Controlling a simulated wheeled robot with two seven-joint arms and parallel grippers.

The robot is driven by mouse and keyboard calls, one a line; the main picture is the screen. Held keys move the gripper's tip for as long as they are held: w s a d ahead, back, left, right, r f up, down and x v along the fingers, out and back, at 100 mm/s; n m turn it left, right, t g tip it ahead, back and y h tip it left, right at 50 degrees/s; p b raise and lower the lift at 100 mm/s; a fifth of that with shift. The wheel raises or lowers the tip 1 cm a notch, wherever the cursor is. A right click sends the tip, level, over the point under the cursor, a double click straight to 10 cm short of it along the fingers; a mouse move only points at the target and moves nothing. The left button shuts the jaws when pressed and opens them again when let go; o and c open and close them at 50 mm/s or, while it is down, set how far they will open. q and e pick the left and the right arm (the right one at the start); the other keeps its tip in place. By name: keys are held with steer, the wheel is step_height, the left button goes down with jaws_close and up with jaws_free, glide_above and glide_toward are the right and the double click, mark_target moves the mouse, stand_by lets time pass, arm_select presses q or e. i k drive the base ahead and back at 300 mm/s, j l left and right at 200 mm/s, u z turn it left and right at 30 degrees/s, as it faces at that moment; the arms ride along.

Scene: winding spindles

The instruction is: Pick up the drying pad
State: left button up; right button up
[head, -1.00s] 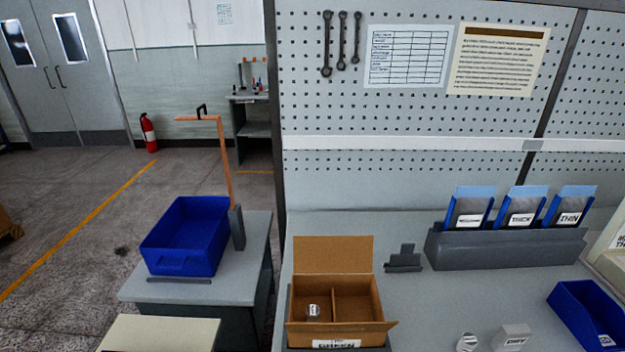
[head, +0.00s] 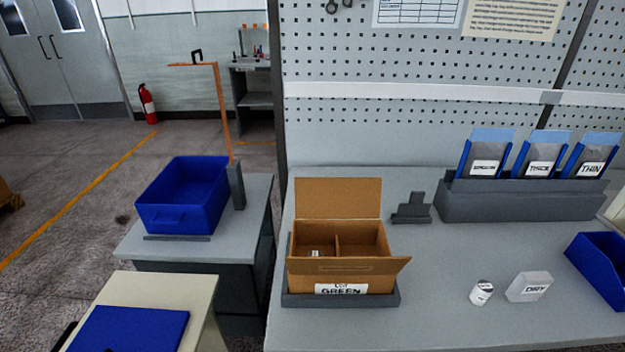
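A small white block (head: 526,285), with a dark label that seems to read DRY, rests on the grey workbench (head: 430,312) at the right in the head view. It looks like the drying pad. A small white cylinder (head: 481,293) with a dark label stands just left of it, apart from it. Neither of my grippers shows in the head view.
An open cardboard box (head: 345,266) labelled GREEN sits in a grey tray left of the cylinder. A blue bin (head: 605,262) stands to the right. A grey rack (head: 520,203) with labelled pouches and a small grey stand (head: 411,211) are behind. Bench front is clear.

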mark_target(529, 286)
steer(key=z, duration=1.5)
steer(key=l+u, duration=0.1)
steer(key=i+l, duration=0.15)
steer(key=l, duration=0.2)
steer(key=u, duration=0.05)
